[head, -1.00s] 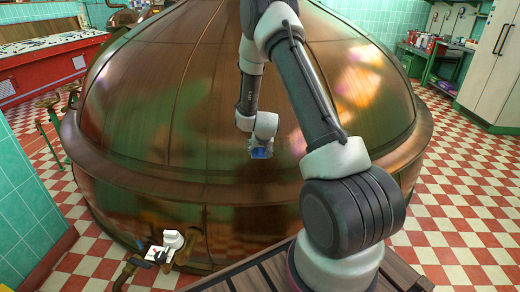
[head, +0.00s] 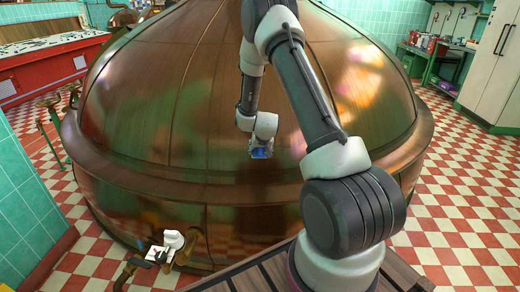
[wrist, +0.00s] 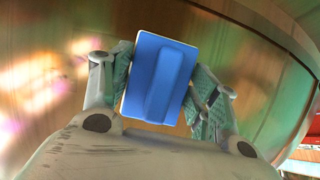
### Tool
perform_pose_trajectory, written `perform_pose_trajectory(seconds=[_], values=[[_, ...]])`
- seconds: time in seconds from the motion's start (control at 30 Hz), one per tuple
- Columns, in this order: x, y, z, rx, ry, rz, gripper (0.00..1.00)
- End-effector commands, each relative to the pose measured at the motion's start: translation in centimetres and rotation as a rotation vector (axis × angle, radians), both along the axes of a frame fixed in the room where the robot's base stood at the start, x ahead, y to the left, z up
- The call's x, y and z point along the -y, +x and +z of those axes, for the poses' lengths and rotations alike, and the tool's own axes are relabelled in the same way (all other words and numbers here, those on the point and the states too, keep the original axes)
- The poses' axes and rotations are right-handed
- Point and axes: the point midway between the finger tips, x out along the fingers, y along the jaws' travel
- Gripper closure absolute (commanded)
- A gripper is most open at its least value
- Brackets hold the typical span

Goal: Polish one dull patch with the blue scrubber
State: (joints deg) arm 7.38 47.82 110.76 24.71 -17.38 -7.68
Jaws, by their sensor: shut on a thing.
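My gripper (wrist: 161,85) is shut on the blue scrubber (wrist: 145,85), a blue block with a raised ridge and a pale edge, in the wrist view. In the head view the scrubber (head: 261,153) shows as a small blue shape below my wrist, in front of the lower dome of the copper kettle (head: 200,100). I cannot tell whether its pad touches the copper. The kettle also fills the background of the wrist view (wrist: 60,50). Blurred bright spots show on the copper; I cannot tell a dull patch from reflections.
A slatted wooden platform (head: 262,276) lies below my arm. A pipe fitting with a white part (head: 172,240) stands at the kettle's lower left. A red bench (head: 45,80) is at the far left and a green table (head: 440,62) at the far right. Checkered floor (head: 455,215) is clear at right.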

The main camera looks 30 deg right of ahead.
Motion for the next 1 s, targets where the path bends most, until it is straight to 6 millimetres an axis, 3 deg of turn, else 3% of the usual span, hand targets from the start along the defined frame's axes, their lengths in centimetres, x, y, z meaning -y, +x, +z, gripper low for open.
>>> perform_pose_trajectory(seconds=[0.73, 1.0], values=[[0.5, 1.1, -0.6, 0.001, 0.0, -0.001, 0.69], [2.5, 0.1, -0.6, 0.0, 0.0, -0.001, 0.69]])
